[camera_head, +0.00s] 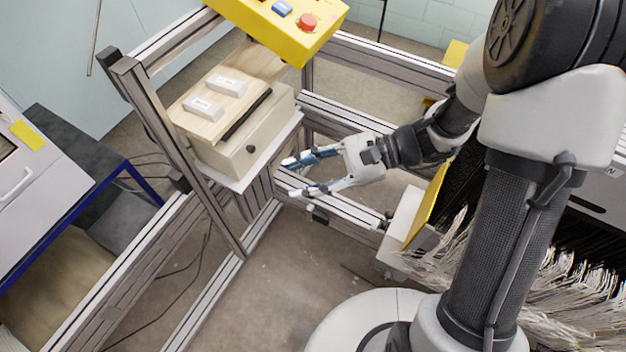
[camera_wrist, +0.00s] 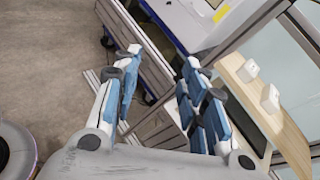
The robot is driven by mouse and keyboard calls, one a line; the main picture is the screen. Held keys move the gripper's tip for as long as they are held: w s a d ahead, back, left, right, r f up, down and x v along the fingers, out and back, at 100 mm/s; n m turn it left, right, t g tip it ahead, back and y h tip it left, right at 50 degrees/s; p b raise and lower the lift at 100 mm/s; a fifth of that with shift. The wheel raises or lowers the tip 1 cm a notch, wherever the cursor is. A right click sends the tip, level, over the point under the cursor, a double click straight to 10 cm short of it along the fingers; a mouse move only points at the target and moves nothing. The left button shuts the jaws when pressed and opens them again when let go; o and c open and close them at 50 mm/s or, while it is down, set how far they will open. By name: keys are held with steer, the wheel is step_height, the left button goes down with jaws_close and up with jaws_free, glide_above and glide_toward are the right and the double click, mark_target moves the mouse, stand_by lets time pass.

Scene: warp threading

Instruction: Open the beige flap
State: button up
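My gripper (camera_head: 298,176) is open and empty, to the right of and below the box in the head view, apart from the knob. In the wrist view its blue-padded fingers (camera_wrist: 163,58) are spread, with the wooden top (camera_wrist: 262,105) to their right. The knob cannot be made out there.
Two white blocks (camera_head: 203,107) lie on the wooden top. A white plate (camera_head: 250,172) lies under the box. A metal frame post (camera_head: 175,150) stands left of it. A yellow control panel (camera_head: 280,25) with a red button hangs above. Frame rails (camera_head: 345,210) run behind and below my gripper.

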steer(key=shift+s+d+r+n+g+h, duration=0.2)
steer(key=shift+s+d+r+n+h, duration=0.2)
steer(key=shift+s+r+n+h, duration=0.25)
steer(key=shift+s+d+r+n+g+h, duration=0.2)
steer(key=shift+s+d+r+n+h, duration=0.3)
steer(key=shift+s, duration=0.35)
steer(key=shift+a+f, duration=0.1)
steer(key=shift+a, duration=0.05)
